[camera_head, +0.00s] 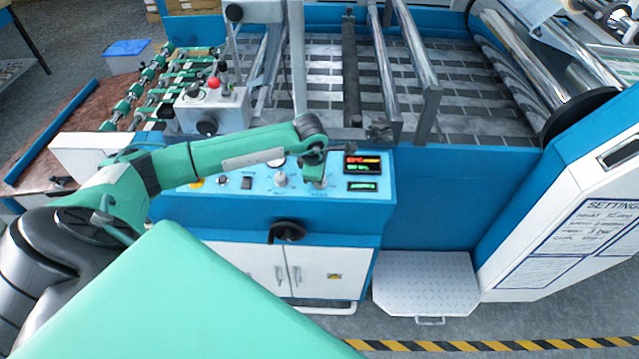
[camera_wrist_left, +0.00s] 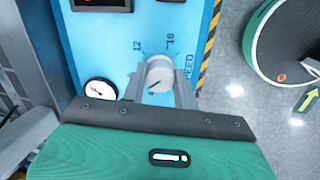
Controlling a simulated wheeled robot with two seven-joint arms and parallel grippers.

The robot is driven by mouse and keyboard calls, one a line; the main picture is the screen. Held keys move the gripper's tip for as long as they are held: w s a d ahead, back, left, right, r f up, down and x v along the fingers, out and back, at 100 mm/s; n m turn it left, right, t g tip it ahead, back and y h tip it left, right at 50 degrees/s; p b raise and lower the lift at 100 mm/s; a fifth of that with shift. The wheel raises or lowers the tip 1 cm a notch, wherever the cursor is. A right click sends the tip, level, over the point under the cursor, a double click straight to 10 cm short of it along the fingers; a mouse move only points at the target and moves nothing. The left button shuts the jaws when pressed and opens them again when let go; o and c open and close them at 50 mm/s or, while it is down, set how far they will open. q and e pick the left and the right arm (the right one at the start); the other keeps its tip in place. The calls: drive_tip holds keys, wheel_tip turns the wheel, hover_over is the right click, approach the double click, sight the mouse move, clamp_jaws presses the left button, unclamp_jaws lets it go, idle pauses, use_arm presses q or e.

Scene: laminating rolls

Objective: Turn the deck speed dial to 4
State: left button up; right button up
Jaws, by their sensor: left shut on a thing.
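A round grey-white dial (camera_wrist_left: 160,74) sits on the light blue panel, with "12" and "16" marked above it and a label ending in "EED" beside it. A small dark mark shows on the dial's face; the number it points to is hidden. My left gripper (camera_wrist_left: 160,92) has one finger on each side of the dial and is shut on it. In the head view my left gripper (camera_head: 318,182) is at the right part of the control panel (camera_head: 345,210), mostly covering this dial. My right gripper is in neither view.
Lit displays (camera_head: 362,165) sit just right of the gripper. Another knob (camera_head: 281,179) and a switch (camera_head: 247,183) are to its left. A black handle (camera_head: 287,231) juts out below. A control box with a red button (camera_head: 214,83) stands behind my forearm.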

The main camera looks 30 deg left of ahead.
use_arm(q)
drive_tip(key=n+b, duration=0.5)
drive_tip(key=shift+f+t+b, duration=0.2)
drive_tip(key=shift+t+b, duration=0.1)
drive_tip(key=shift+b, duration=0.05)
drive_tip(key=shift+r+n+y+b, duration=0.2)
drive_tip(key=shift+n+y+b, duration=0.1)
drive_tip(key=shift+n+b, duration=0.8)
drive_tip(key=o, duration=1)
drive_tip(key=shift+c, duration=0.2)
drive_tip(key=shift+r, duration=0.15)
drive_tip(key=a+b+v, duration=0.1)
drive_tip(key=b+v, duration=0.2)
drive_tip(key=v, duration=1)
drive_tip(key=shift+s+d+r, duration=0.15)
drive_tip(key=shift+d+r, duration=0.15)
drive_tip(key=shift+d, duration=0.15)
